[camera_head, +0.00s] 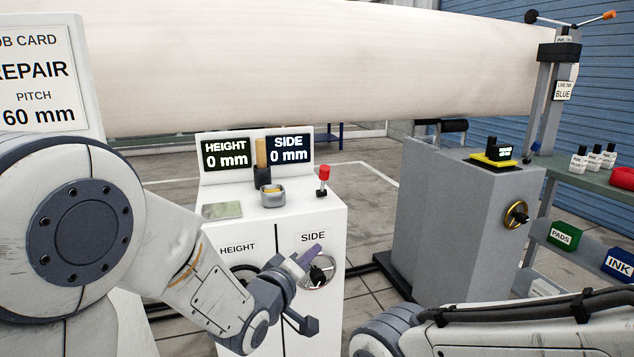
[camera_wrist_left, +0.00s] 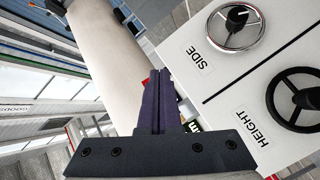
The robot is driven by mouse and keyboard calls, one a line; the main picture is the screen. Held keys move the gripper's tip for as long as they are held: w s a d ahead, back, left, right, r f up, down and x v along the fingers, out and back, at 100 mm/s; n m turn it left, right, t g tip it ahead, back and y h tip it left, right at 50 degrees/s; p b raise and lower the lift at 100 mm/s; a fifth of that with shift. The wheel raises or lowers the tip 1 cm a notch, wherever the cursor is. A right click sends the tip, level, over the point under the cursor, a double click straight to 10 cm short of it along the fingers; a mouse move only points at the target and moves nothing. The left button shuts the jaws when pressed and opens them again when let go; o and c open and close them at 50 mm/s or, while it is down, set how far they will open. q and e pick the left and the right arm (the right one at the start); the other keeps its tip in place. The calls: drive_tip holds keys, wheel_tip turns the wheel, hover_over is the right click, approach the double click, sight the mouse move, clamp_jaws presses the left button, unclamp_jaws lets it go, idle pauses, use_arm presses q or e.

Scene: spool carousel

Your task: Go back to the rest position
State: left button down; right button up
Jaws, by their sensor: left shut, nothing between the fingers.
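My left arm comes in from the left, and its gripper (camera_head: 312,254) is in front of the white console's front face, by the SIDE handwheel (camera_head: 322,274). The purple fingers (camera_wrist_left: 157,100) are together and empty in the left wrist view. In the head view the gripper overlaps part of the handwheel; I cannot tell whether they touch. In the left wrist view the SIDE wheel (camera_wrist_left: 235,28) and the HEIGHT wheel (camera_wrist_left: 299,99) stand clear of the fingers. My right arm crosses the lower right of the head view, but its gripper is not visible.
The white console (camera_head: 333,220) carries displays reading HEIGHT 0 mm and SIDE 0 mm, a red-knobbed lever (camera_head: 323,175) and a small cup (camera_head: 272,195). A grey cabinet (camera_head: 445,230) and a shelf (camera_head: 610,183) stand right. A large pale roll (camera_head: 300,60) spans the back.

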use_arm(q)
drive_tip(key=s+a+f+m+g+y, duration=0.1)
drive_tip(key=s+f+m+g+y, duration=0.3)
drive_tip(key=s, duration=0.7)
drive_tip(key=s+a+f+m+g, duration=0.15)
drive_tip(key=s+m+g, duration=0.4)
drive_tip(key=s, duration=0.55)
drive_tip(key=s+a+f+m+g+y, duration=0.15)
drive_tip(key=s+f+m+g, duration=0.35)
drive_tip(key=s, duration=0.6)
wheel_tip(320, 180, up, 21)
drive_tip(key=p, duration=2)
drive_tip(key=shift+w+d+n, duration=0.2)
drive_tip(key=shift+w+n, duration=0.15)
drive_tip(key=shift+g+y, duration=0.25)
